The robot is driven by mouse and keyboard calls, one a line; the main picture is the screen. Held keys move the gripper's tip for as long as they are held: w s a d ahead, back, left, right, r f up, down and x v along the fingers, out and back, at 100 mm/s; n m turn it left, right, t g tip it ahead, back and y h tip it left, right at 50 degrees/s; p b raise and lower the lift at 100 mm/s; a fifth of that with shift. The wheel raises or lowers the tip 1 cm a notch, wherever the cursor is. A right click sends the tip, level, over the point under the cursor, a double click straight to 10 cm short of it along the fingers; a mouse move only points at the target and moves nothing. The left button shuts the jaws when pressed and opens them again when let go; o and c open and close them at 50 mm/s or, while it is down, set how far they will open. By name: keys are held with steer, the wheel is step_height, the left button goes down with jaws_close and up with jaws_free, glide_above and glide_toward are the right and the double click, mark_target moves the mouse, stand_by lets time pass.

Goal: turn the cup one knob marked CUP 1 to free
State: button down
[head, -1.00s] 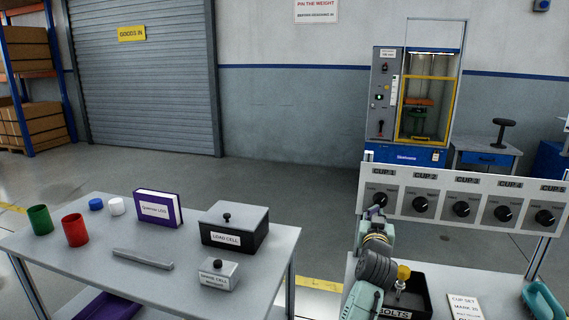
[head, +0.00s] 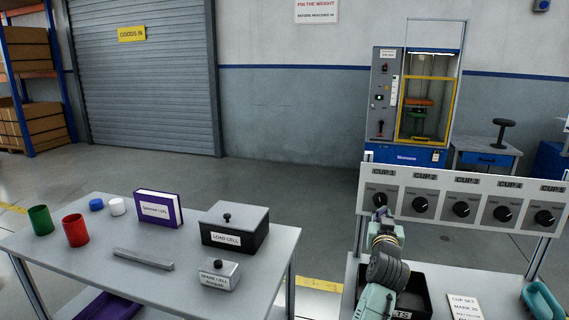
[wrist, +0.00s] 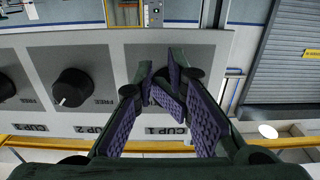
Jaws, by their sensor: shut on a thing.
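The cup one knob (head: 380,199) is the leftmost dark knob on the pale panel, under the CUP 1 label (head: 383,171). My gripper (head: 382,212) reaches up to it from below and in front. In the wrist view, which is upside down, my gripper (wrist: 165,78) has its purple-padded fingers closed in around the knob's place above the CUP 1 label (wrist: 164,131). The fingers hide most of the knob, so I cannot tell which way it points. The CUP 2 knob (wrist: 74,87) beside it is clear of the fingers.
More knobs, such as the CUP 3 knob (head: 461,209), run along the panel to the right. A black bin (head: 415,300) sits below, partly behind my arm. A grey table (head: 85,262) with cups and boxes stands at left. Open floor lies between.

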steer(key=shift+d, duration=0.3)
steer(key=shift+f, duration=0.1)
steer(key=v, duration=0.6)
steer(key=shift+f, duration=0.25)
stand_by(0.3)
